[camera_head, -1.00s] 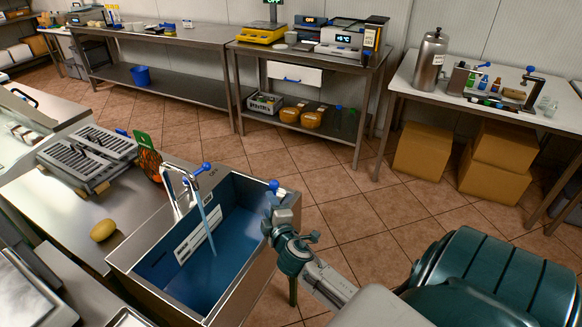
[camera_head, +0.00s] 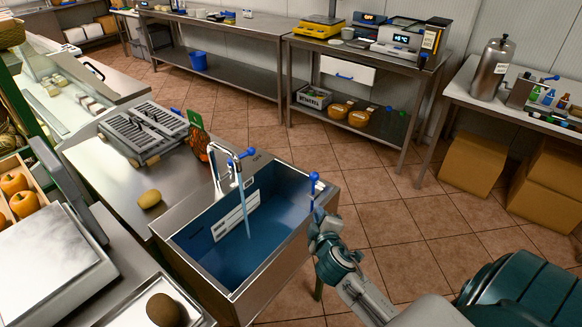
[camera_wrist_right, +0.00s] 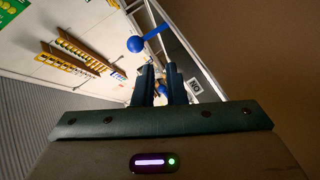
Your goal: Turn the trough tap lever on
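The tap (camera_head: 222,162) stands at the back left corner of the metal trough (camera_head: 205,278). Its blue-ended lever (camera_head: 243,154) points to the right, and a stream of water (camera_head: 246,220) runs into the blue basin. My right gripper (camera_head: 316,205) is at the trough's right side, apart from the tap lever. A blue knob (camera_head: 314,178) shows just above it; I cannot tell what it belongs to. In the right wrist view my right gripper (camera_wrist_right: 160,80) has a narrow gap between its fingers, and a blue ball-ended lever (camera_wrist_right: 137,44) lies beyond them. My left gripper is out of view.
A yellow fruit (camera_head: 149,199) and a slatted metal rack (camera_head: 143,128) are on the counter left of the tap. A scale (camera_head: 52,262) is at the front left. Tiled floor (camera_head: 385,215) is clear right of the trough.

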